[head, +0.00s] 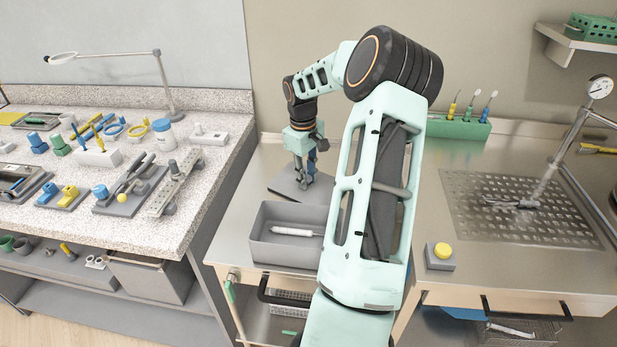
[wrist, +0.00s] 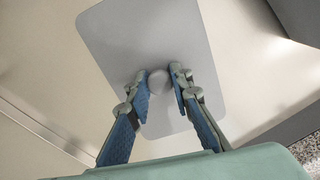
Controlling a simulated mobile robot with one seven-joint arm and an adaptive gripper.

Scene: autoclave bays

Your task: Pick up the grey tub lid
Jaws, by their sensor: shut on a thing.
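The grey tub lid (head: 284,184) is a flat plate behind the open grey tub (head: 283,253), over the steel counter. In the wrist view the lid (wrist: 120,45) has rounded corners and a round grey knob (wrist: 157,84) near its middle. My gripper (head: 306,178) points down at the lid. Its blue-padded fingers (wrist: 161,86) are shut on the knob, one on each side. I cannot tell whether the lid touches the counter. Part of the lid is hidden behind my gripper and arm.
The open tub holds a white pen-like item (head: 297,231). A yellow button box (head: 440,256) stands on the steel counter to the right. A green rack (head: 458,128) stands at the back. The speckled counter (head: 225,160) on the left is crowded with tools.

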